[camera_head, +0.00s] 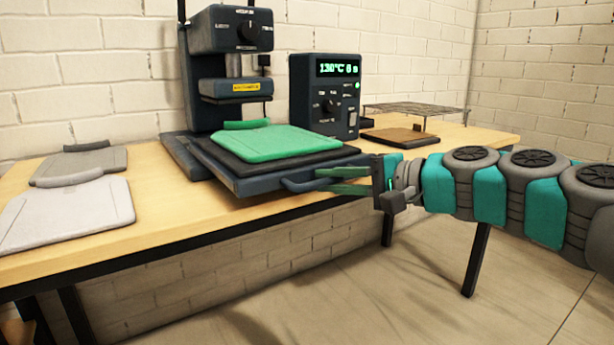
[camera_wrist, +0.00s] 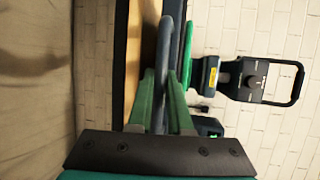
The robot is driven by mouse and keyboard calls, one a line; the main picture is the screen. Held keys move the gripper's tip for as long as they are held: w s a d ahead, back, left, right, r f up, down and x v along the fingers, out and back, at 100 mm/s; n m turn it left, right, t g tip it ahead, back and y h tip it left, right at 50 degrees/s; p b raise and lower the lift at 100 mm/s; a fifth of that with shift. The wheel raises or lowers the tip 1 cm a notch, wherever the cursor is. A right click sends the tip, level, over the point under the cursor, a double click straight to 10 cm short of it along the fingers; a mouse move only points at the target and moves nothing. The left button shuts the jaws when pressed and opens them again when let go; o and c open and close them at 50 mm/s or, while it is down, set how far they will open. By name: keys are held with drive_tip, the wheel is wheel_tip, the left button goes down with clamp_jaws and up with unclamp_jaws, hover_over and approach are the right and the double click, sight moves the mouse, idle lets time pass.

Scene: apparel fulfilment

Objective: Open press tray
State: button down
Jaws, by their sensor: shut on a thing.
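The heat press (camera_head: 228,60) stands on the wooden table against the brick wall. Its dark blue tray (camera_head: 232,180) juts out past the table's front edge, with a black pad (camera_head: 222,157) and a green folded garment or board (camera_head: 275,142) lying on it. A curved blue handle (camera_head: 300,185) is on the tray's front. My gripper (camera_head: 322,180) comes from the right, its green fingers at the handle. In the wrist view, my gripper (camera_wrist: 162,88) is shut on the handle (camera_wrist: 165,60), which runs between the fingers.
A control box (camera_head: 325,95) showing 130°C stands right of the press. A wire rack (camera_head: 415,110) and a brown board (camera_head: 397,135) lie further right. Grey (camera_head: 80,165) and white (camera_head: 65,213) pieces lie at the left of the table. The floor in front is clear.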

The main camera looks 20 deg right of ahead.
drive_tip(key=s+d+b, duration=0.2)
drive_tip(key=s, duration=0.6)
drive_tip(key=shift+d, duration=0.3)
drive_tip(key=c, duration=0.8)
unclamp_jaws()
drive_tip(key=shift+c, duration=0.2)
drive_tip(key=v, duration=0.8)
